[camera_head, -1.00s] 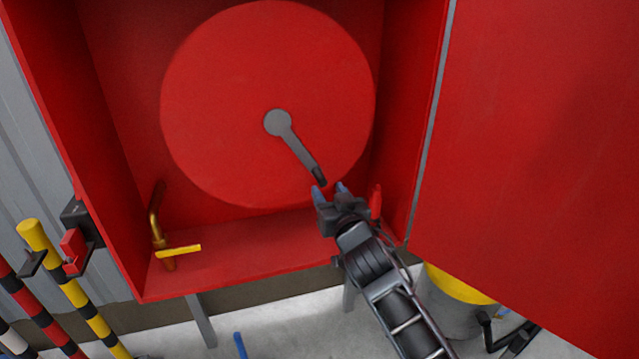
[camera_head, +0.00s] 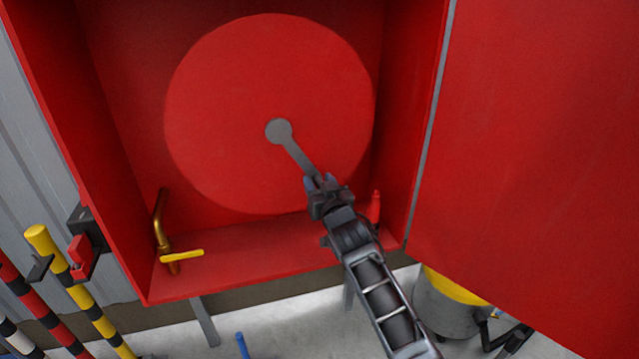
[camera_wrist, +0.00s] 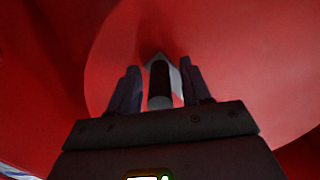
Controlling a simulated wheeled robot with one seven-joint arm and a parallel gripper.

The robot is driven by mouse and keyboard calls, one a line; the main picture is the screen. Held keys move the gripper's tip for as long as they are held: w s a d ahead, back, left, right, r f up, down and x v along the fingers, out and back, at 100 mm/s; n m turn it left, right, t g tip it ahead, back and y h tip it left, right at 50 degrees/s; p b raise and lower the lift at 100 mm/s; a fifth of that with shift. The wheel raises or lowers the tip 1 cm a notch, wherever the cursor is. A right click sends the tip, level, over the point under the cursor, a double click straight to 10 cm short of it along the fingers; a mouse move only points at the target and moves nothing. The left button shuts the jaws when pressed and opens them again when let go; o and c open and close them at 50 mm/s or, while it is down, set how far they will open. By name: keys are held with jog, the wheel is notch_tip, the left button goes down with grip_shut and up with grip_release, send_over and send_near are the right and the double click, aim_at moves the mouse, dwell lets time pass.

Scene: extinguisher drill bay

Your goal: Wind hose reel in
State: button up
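The hose reel (camera_head: 225,110) is a large red disc inside the open red cabinet. A grey crank arm (camera_head: 298,156) runs from its hub (camera_head: 278,130) down and to the right. My gripper (camera_head: 320,183) is at the outer end of the crank and hides its black handle in the head view. In the wrist view the black crank handle (camera_wrist: 159,84) stands between the two fingers of my gripper (camera_wrist: 160,85). The fingers are apart, with visible gaps on both sides of the handle. No hose shows on the reel's front face.
The cabinet door (camera_head: 540,150) hangs open at the right. A brass pipe with a yellow-handled valve (camera_head: 182,256) stands at the cabinet's lower left. A red nozzle-like item (camera_head: 375,207) is beside my arm. Striped poles (camera_head: 75,290) stand at the left.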

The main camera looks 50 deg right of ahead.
grip_shut()
dwell(0.6)
